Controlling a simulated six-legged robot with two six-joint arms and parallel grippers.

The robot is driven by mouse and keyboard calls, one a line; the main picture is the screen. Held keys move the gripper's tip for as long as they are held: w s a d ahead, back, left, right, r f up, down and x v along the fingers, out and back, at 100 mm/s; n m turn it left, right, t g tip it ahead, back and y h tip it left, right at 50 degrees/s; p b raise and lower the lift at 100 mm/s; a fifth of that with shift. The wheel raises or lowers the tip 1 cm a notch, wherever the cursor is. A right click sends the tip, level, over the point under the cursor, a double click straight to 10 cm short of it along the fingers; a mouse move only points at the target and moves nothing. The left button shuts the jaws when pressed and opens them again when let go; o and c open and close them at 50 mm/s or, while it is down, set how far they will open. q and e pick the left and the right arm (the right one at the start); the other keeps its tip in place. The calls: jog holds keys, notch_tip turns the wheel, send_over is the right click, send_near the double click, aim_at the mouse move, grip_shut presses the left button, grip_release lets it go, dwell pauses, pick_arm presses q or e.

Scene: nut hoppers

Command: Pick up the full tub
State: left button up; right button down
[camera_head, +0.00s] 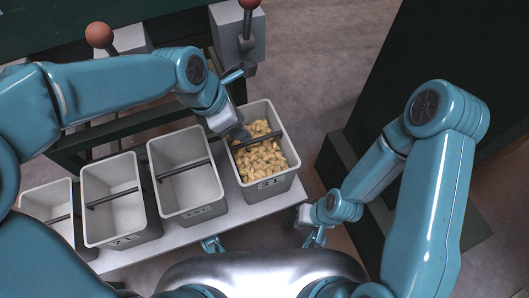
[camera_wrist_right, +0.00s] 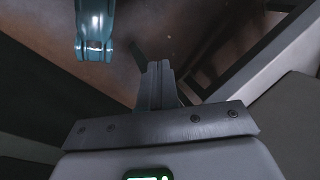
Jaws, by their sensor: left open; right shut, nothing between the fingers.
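The full tub (camera_head: 268,188) is a grey open-topped bin of pale yellow nuts with a dark bar across its top. It stands at the right end of a row of tubs. My left gripper (camera_head: 241,132) is open at the tub's upper left, over the nuts and close to the bar's left part. I cannot tell whether it touches the bar. My right gripper (camera_head: 303,217) is low, to the right of the tub and apart from it. In the right wrist view its fingers (camera_wrist_right: 160,84) are shut and empty.
Several empty grey tubs with bars, such as this one (camera_head: 186,176), stand left of the full tub on a pale shelf (camera_head: 240,212). Grey hoppers with ball-topped levers, one ball here (camera_head: 99,35), stand behind. A dark cabinet (camera_head: 400,75) is at right; floor shows between.

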aim_at(254, 140)
pick_arm(q)
jog(key=b+x, duration=0.2)
jog(key=x, duration=0.3)
jog(key=shift+s+f+b, duration=0.1)
jog(key=shift+f+b, duration=0.2)
jog(key=shift+f, duration=0.1)
jog(key=shift+d+f, duration=0.2)
jog(key=shift+f, duration=0.3)
jog(key=b+x, duration=0.1)
jog(key=x, duration=0.1)
jog(key=b+x, duration=0.2)
jog(key=x, duration=0.1)
jog(key=shift+w+f, duration=0.1)
jog(key=shift+w, duration=0.15)
jog(key=shift+f, duration=0.15)
grip_shut()
dwell(0.7)
